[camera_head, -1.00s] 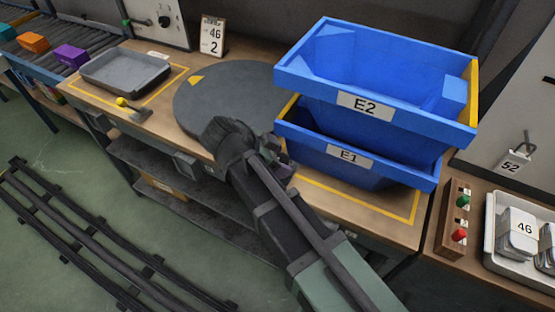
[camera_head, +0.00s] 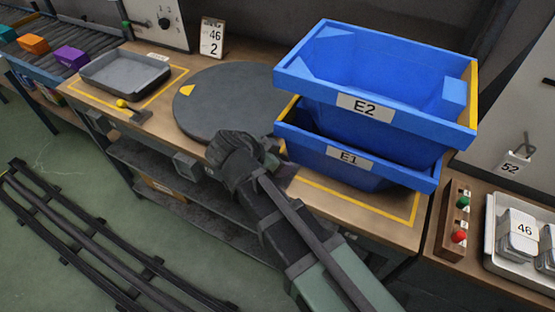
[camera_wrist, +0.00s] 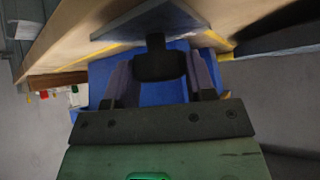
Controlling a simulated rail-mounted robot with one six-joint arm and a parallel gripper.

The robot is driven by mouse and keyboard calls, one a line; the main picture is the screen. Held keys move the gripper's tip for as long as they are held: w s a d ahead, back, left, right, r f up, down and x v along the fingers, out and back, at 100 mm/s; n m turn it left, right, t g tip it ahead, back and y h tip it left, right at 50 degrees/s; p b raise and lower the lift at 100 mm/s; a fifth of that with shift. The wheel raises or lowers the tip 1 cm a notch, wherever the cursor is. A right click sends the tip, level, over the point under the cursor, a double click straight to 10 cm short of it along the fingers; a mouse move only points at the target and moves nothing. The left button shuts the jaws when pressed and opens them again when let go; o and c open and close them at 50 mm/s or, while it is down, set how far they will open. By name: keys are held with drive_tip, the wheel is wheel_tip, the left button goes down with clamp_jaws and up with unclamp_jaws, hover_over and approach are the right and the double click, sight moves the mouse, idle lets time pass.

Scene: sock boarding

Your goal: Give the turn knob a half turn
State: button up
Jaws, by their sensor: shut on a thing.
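The turn knob is the black block (camera_wrist: 160,66) on a short stem at the edge of the grey round turntable (camera_head: 225,85). In the wrist view it sits between the two fingers of my gripper (camera_wrist: 160,75), which is shut on it. In the head view my gripper (camera_head: 236,152) is at the turntable's front edge and hides the knob.
Stacked blue bins E2 (camera_head: 365,105) and E1 (camera_head: 348,158) stand close to the right of my gripper. A grey tray (camera_head: 125,75) and a yellow-knobbed lever (camera_head: 122,103) are left of the turntable. A button box (camera_head: 453,220) is at the right.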

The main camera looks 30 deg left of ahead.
drive_tip(key=n+y, duration=0.1)
drive_tip(key=n, duration=0.1)
drive_tip(key=n+y, duration=0.3)
drive_tip(key=shift+d+n+t, duration=0.3)
drive_tip(key=shift+t, duration=0.1)
drive_tip(key=n+g+y, duration=0.1)
drive_tip(key=n+y, duration=0.3)
drive_tip(key=n, duration=0.1)
drive_tip(key=o, duration=0.9)
drive_tip(key=shift+o, duration=0.2)
